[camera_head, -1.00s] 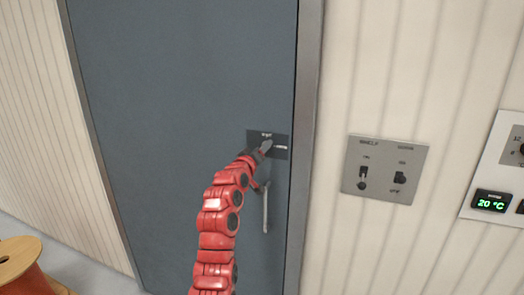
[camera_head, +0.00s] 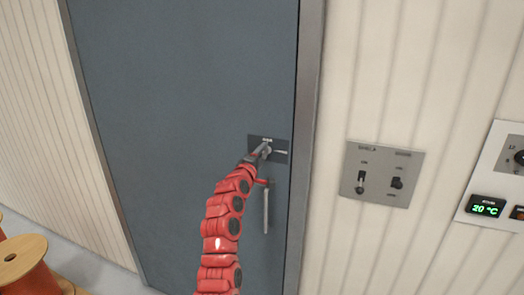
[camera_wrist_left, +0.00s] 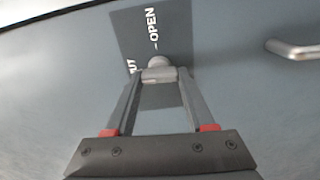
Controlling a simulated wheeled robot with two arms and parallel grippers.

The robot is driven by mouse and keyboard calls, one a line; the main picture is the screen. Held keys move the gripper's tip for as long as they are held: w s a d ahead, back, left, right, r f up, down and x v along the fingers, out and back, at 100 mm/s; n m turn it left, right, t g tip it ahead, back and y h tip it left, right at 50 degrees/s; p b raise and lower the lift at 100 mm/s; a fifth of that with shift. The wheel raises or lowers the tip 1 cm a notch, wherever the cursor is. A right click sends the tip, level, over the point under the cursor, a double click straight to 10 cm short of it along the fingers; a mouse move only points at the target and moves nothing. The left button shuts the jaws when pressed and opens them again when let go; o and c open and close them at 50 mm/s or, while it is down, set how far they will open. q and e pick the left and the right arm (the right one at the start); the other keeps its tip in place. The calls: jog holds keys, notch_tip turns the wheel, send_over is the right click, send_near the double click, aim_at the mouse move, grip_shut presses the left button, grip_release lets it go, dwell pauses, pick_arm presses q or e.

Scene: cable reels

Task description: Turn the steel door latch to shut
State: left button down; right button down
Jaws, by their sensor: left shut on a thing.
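The steel door latch (camera_wrist_left: 158,66) sits on a dark plate (camera_wrist_left: 185,30) and shows as a small round grey knob in the left wrist view. White "OPEN" lettering is above it, and a partly hidden word ending in "UT" is at its left. My left gripper (camera_wrist_left: 160,76) is shut on the latch, its two fingers converging on it. In the head view, the left gripper (camera_head: 264,151) is at the dark plate on the blue-grey door (camera_head: 190,100). The latch's exact angle is hard to tell, as the fingers cover part of it. My right gripper is not in view.
A vertical door handle (camera_head: 266,210) is just below the plate. A grey switch panel (camera_head: 380,173) and a white panel with a green 20 °C display (camera_head: 487,206) are on the wall at right. A cable reel (camera_head: 22,265) stands at lower left.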

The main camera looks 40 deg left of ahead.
pick_arm(q)
jog(key=shift+n, duration=0.4)
jog(key=shift+c, duration=1.3)
grip_release()
jog(key=b+v, duration=0.5)
jog(key=v, duration=1.2)
jog(key=shift+d+b, duration=0.15)
jog(key=shift+b, duration=0.15)
jog(key=shift+s, duration=0.1)
